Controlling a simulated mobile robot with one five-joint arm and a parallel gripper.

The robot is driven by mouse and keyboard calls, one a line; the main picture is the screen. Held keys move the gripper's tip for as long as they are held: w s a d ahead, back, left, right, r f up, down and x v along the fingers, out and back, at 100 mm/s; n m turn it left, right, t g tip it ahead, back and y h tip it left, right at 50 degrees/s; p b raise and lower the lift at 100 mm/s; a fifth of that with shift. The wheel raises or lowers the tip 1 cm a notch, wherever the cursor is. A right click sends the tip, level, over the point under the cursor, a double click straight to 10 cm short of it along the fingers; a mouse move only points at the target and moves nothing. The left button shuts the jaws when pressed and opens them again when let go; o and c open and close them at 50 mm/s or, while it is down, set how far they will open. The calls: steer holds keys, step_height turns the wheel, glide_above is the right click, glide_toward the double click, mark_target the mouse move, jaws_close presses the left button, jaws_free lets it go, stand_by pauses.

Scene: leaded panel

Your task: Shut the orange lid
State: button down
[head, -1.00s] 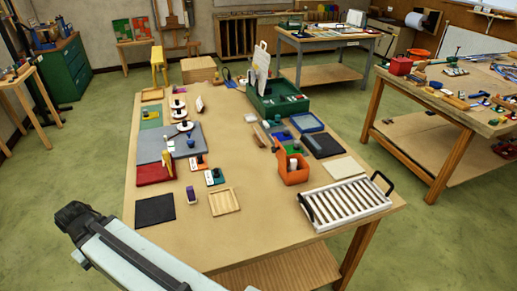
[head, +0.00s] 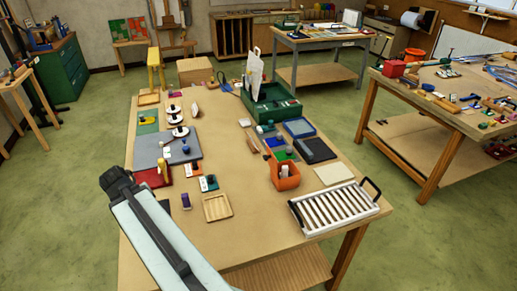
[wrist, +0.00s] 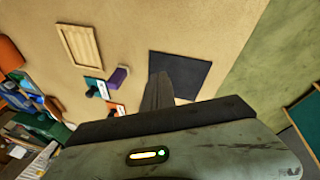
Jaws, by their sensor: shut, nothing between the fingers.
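An orange box (head: 285,181) stands on the right half of the long table, and its top looks open with something pale inside. I cannot make out a separate orange lid. An orange shape (wrist: 10,54), likely this box, is cut off at the left edge of the wrist view.
A wooden tray (head: 217,207) and a purple block (head: 186,201) lie between my arm and the orange box. A white slatted rack (head: 335,208) stands at the front right. A green case (head: 272,112) stands open behind. Bare tabletop runs up the middle.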

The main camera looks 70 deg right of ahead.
steer(key=s+d+r+m+g+h+p, duration=0.15)
steer(key=s+d+r, duration=0.25)
steer(key=s+d, duration=0.45)
steer(key=s+d+r+m+h+p, duration=0.1)
steer(key=s+d+r+m+p, duration=0.2)
steer(key=s+d, duration=0.55)
steer(key=s+d+r+m+g+h+p, duration=0.15)
steer(key=s+d+r, duration=0.35)
steer(key=d, duration=0.6)
steer(key=s+d+f+b, duration=0.6)
steer(key=d+f+b, duration=0.2)
steer(key=shift+d, duration=0.15)
